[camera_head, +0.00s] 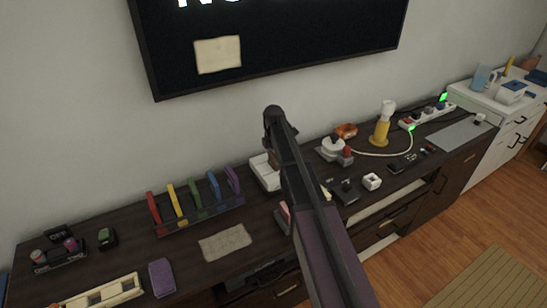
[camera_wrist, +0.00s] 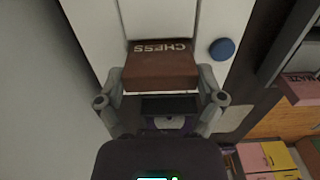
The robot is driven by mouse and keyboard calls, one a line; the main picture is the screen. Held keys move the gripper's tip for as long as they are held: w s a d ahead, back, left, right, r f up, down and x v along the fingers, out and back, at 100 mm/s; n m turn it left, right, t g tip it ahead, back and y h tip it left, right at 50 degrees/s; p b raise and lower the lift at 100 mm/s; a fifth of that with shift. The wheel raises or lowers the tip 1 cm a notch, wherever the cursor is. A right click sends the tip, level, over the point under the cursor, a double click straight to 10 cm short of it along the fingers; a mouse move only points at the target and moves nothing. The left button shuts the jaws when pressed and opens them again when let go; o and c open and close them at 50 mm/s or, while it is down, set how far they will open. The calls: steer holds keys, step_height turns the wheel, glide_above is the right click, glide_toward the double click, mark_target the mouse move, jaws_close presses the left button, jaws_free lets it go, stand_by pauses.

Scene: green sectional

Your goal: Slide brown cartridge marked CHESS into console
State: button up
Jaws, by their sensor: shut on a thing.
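The brown cartridge marked CHESS (camera_wrist: 160,68) is between the two fingers of my gripper (camera_wrist: 161,82) in the wrist view. Its lettering reads upside down there. The white console (camera_wrist: 88,38) lies just beyond it, with a round blue button (camera_wrist: 222,49) to the right. The cartridge overlaps the console's central recess in this view; how far it is inside, if at all, I cannot tell. In the head view the console (camera_head: 263,174) stands on the dark cabinet, partly covered by my arm. My arm hides most of the gripper and cartridge there.
A pink cartridge marked MAZE (camera_wrist: 298,88) lies to the right in the wrist view. In the head view, a rack of coloured cartridges (camera_head: 200,217) stands left of the console, and a beige cloth (camera_head: 225,243) lies in front. Several small items and a yellow lamp (camera_head: 381,132) stand right.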

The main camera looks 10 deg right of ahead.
steer(key=shift+f, duration=0.3)
steer(key=o, duration=0.8)
steer(key=shift+r, duration=0.1)
steer(key=shift+r, duration=0.2)
step_height(320, 180, up, 10)
steer(key=p, duration=1)
steer(key=shift+r+p, duration=0.25)
steer(key=shift+p, duration=0.05)
steer(key=s+m, duration=0.7)
steer(key=s, duration=0.2)
steer(key=s+m, duration=0.7)
steer(key=s, duration=0.3)
steer(key=s+m, duration=0.7)
steer(key=s, duration=0.3)
steer(key=shift+s+a+m, duration=0.1)
steer(key=shift+a+m, duration=0.15)
steer(key=shift+m, duration=0.05)
